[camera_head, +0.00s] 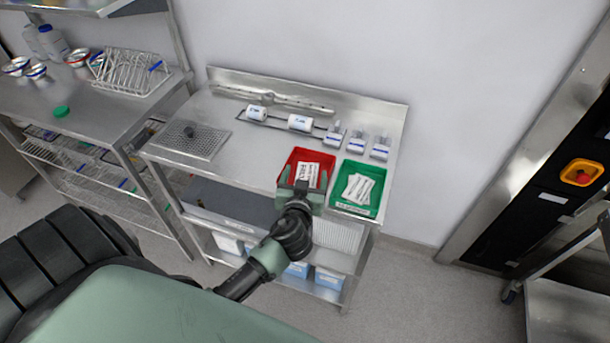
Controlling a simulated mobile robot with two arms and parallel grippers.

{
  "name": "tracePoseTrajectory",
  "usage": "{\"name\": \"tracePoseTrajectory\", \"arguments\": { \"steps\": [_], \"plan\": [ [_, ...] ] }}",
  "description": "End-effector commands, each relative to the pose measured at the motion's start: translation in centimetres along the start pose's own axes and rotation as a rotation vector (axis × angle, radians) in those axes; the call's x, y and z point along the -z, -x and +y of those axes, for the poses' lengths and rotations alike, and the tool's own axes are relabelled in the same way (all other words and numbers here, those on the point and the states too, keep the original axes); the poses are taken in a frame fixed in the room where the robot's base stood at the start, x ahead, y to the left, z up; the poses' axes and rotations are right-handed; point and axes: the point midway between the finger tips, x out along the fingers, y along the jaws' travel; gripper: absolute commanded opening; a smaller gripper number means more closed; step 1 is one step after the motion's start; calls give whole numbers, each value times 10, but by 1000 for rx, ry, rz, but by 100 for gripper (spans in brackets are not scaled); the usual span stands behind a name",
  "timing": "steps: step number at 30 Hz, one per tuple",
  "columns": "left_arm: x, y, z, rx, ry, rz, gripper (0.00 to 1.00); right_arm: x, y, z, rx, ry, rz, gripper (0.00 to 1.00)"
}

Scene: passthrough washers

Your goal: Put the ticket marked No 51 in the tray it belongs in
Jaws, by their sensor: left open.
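A red tray (313,156) and a green tray (374,207) stand side by side at the front right of the steel table. White tickets with dark print (307,172) show at the red tray, just beyond my left gripper (300,188). Several white tickets (358,188) lie in the green tray. The numbers are too small to read, so I cannot tell which ticket is No 51. My left gripper is open over the front edge of the red tray and hides part of it. My right gripper is not in view.
A perforated mat (192,141) lies on the table's left. A wire rack (128,72) and bowls stand on the left bench. The table's middle is clear.

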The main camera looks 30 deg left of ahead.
Motion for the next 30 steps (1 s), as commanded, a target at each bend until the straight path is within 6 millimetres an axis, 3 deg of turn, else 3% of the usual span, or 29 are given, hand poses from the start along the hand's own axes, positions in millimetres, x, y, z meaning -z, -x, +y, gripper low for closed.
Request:
{"name": "tracePoseTrajectory", "arguments": {
  "steps": [7,19,30],
  "plan": [
    [-3,11,1,-2,3,-1,77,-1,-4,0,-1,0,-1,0],
    [-3,70,1,-1,2,-2,77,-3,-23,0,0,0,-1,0],
    [-7,82,-5,10,-8,-40,77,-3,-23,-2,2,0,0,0]
  ]
}}
